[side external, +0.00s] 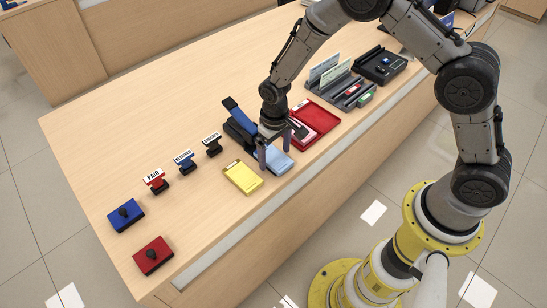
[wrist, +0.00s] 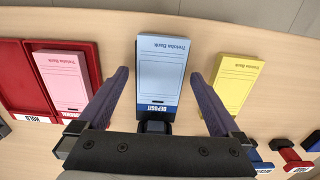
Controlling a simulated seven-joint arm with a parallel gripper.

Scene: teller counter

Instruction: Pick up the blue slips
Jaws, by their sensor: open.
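The blue slips (side external: 279,159) are a light blue pad lying flat on the counter, in the middle of the side external view. In the wrist view the blue slips (wrist: 162,65) lie ahead, between the two fingers, with a dark blue "DEPOSIT" strip at the near end. My gripper (side external: 276,160) is over the pad in the side external view. In the wrist view my gripper (wrist: 158,76) is open, one finger on each side of the pad, with a visible gap on both sides. Whether the fingertips are down at the pad's height I cannot tell.
A yellow pad (side external: 243,177) lies close on one side. A red tray (side external: 322,138) with pink slips (wrist: 62,80) lies on the other. A blue-handled black device (side external: 234,107) stands close behind my gripper. Stamps (side external: 155,181) and ink pads (side external: 126,215) lie farther left.

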